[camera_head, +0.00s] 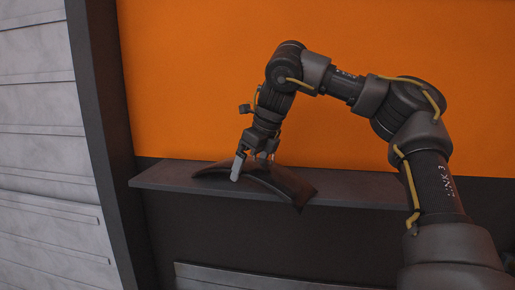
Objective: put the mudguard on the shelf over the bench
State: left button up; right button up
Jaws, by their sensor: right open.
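The mudguard (283,182), a dark curved piece, lies on the grey shelf (355,190) near its left end. Its right tip sticks out over the shelf's front edge. My right gripper (251,174) is open and points down at the mudguard's left part, with one light grey finger in front of it. Whether the fingers touch the mudguard cannot be told. My right arm reaches in from the lower right. My left gripper is not in view. The bench does not clearly show.
An orange wall panel (200,80) stands behind the shelf. A dark upright post (105,120) bounds the shelf on the left, with pale slatted panelling (45,150) beyond it. The shelf's right part looks clear, partly hidden by my arm. A grey ribbed surface (240,277) shows below.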

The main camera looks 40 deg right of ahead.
jog(key=v, duration=1)
jog(key=shift+s+r, duration=0.25)
jog(key=shift+r, duration=0.3)
